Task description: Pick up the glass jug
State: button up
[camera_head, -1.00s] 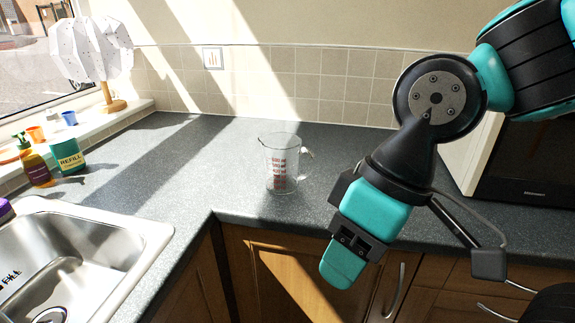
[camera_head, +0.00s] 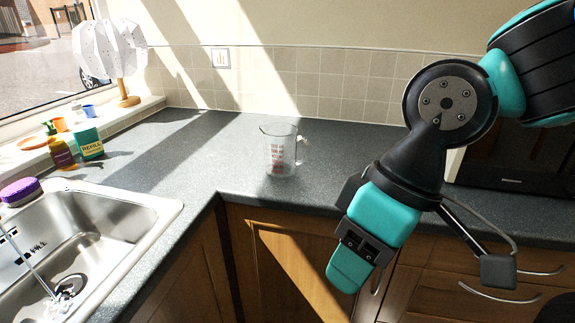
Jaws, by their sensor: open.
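The glass jug (camera_head: 281,152) stands upright on the dark grey counter near its inner corner. It is clear, with red measuring marks, and its handle points right. My gripper (camera_head: 349,272) hangs in front of the counter, to the right of the jug and lower in the picture, pointing down. It is apart from the jug and nothing shows in it. The gap between its fingers is hidden from this side.
A sink (camera_head: 92,240) is set into the counter at left. A brown bottle (camera_head: 61,153), a green refill pack (camera_head: 90,143) and a purple-topped sponge (camera_head: 19,191) stand near it. A black microwave (camera_head: 500,165) is behind my arm. The counter around the jug is clear.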

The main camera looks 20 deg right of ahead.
aim_at(280, 140)
jog(key=k, duration=0.2)
jog(key=z, duration=1.05)
jog(key=i, duration=0.8)
jog(key=u, duration=1.8)
